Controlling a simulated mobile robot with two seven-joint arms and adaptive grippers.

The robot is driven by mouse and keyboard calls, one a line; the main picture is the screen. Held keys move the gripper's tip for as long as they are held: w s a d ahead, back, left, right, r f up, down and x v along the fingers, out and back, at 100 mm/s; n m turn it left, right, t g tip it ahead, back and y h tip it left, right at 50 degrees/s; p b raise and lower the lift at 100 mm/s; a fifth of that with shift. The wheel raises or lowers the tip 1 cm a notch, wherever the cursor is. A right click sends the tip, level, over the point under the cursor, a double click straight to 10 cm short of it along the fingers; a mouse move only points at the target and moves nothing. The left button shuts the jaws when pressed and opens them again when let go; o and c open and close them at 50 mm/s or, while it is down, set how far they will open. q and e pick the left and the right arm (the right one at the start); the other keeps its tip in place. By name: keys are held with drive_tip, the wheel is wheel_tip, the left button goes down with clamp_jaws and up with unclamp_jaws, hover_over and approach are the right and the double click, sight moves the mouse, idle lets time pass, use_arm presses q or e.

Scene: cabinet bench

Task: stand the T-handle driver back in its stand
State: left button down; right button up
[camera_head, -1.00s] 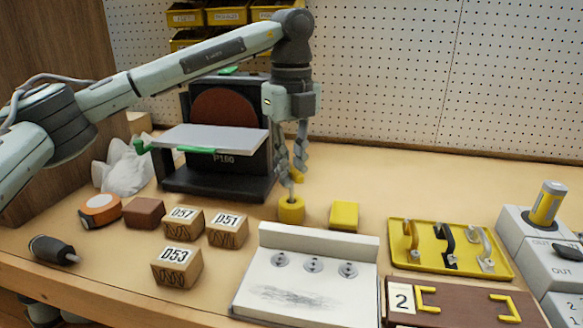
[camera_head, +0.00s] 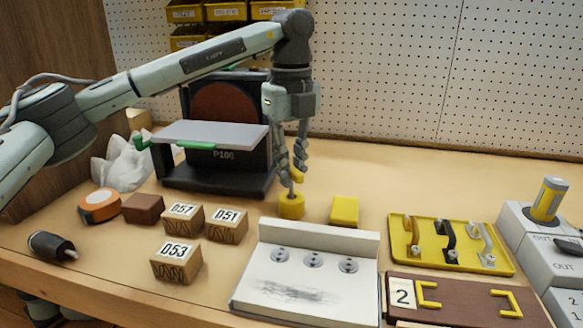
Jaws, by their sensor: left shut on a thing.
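My left gripper (camera_head: 299,165) points down in front of the disc sander and is shut on the T-handle driver. Only a little of the driver's yellow handle (camera_head: 298,175) shows between the fingers. Its thin shaft runs down, slightly tilted, to the top of the round yellow stand (camera_head: 290,207) on the bench. The shaft's lower end meets the stand's top; I cannot tell how deep it sits. My right gripper is not in view.
The disc sander (camera_head: 215,178) stands close behind. A yellow block (camera_head: 344,211) is right of the stand, and a white fixture (camera_head: 315,238) is in front. Numbered wooden blocks (camera_head: 183,219) lie to the left. A yellow tray (camera_head: 405,262) with handles is at right. The back right bench is clear.

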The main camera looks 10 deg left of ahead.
use_arm(q)
drive_tip(key=shift+f+b, duration=0.4)
drive_tip(key=shift+f, duration=0.3)
idle(0.9)
drive_tip(key=c, duration=1.2)
unclamp_jaws()
drive_tip(key=shift+r+p, duration=2.35)
drive_tip(key=shift+r, duration=1.15)
